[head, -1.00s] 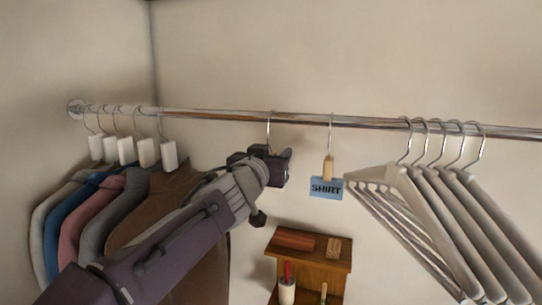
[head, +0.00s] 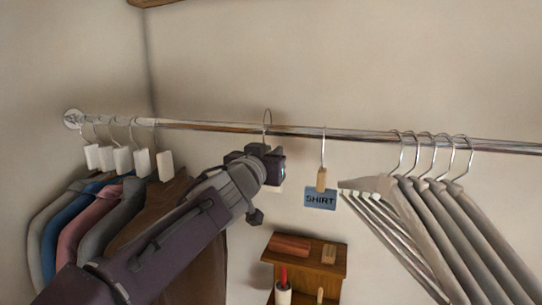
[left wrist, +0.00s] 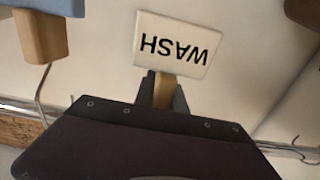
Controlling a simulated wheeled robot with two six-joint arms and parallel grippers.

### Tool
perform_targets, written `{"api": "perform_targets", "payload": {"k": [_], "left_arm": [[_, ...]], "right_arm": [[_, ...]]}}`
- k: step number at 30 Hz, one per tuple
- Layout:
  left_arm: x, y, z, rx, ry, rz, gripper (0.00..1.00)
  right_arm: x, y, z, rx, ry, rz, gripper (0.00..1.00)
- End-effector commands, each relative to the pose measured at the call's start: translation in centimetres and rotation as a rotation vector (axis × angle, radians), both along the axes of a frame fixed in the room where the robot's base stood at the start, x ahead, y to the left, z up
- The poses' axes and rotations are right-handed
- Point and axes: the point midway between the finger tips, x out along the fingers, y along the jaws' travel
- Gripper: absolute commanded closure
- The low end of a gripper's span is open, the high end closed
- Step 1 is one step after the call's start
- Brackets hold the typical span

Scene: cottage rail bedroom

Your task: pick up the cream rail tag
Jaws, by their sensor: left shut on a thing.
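The cream rail tag (left wrist: 177,45) reads WASH, upside down in the left wrist view, and has a wooden block at its neck. My left gripper (left wrist: 163,92) is shut on that block. In the head view my left gripper (head: 266,158) hides most of the tag. Its wire hook (head: 267,119) sticks up from the gripper, and the hook's top stands above the rail. I cannot tell whether the hook touches the rail. My right gripper is not in view.
The metal rail (head: 220,129) runs across the wall. A blue SHIRT tag (head: 320,199) hangs right of my gripper. Several empty hangers (head: 425,215) hang farther right, and several garments (head: 88,215) hang left. A small wooden shelf (head: 305,252) is below.

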Motion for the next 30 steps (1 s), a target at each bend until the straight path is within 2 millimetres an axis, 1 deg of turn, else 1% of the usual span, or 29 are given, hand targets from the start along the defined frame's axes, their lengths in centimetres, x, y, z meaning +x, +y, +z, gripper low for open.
{"api": "perform_targets", "payload": {"k": [1,2,3,8,11,12,15,18,21,24,30], "left_arm": [[0.0,0.0,1.8,-0.001,-0.001,0.0,1.0],[-0.8,-0.6,0.3,-0.001,-0.004,-0.005,1.0],[-1.7,-1.0,0.1,-0.003,-0.005,-0.006,1.0],[-4.9,-2.6,-0.1,-0.003,-0.005,-0.008,1.0],[-7.4,-3.9,-0.3,-0.003,-0.004,-0.011,1.0],[-8.7,-4.4,-0.4,-0.005,-0.005,-0.012,1.0],[-11.5,-5.8,-0.2,-0.006,-0.004,-0.013,1.0],[-13.5,-6.8,0.2,-0.003,-0.003,-0.01,1.0],[-14.9,-7.6,0.4,0.0,-0.002,-0.008,1.0],[-15.8,-7.9,0.5,0.0,-0.001,-0.004,1.0],[-16.2,-8.0,0.7,-0.001,-0.001,-0.002,1.0]], "right_arm": [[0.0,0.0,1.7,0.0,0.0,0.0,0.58],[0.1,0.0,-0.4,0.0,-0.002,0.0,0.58],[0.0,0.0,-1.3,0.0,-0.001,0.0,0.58],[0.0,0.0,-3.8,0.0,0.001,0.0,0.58],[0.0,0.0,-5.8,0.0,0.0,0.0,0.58],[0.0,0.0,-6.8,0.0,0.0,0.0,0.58],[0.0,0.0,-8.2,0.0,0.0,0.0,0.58],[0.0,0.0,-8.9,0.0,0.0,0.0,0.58],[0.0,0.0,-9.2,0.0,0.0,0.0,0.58],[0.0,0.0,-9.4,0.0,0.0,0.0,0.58],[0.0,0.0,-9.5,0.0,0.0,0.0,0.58]]}}
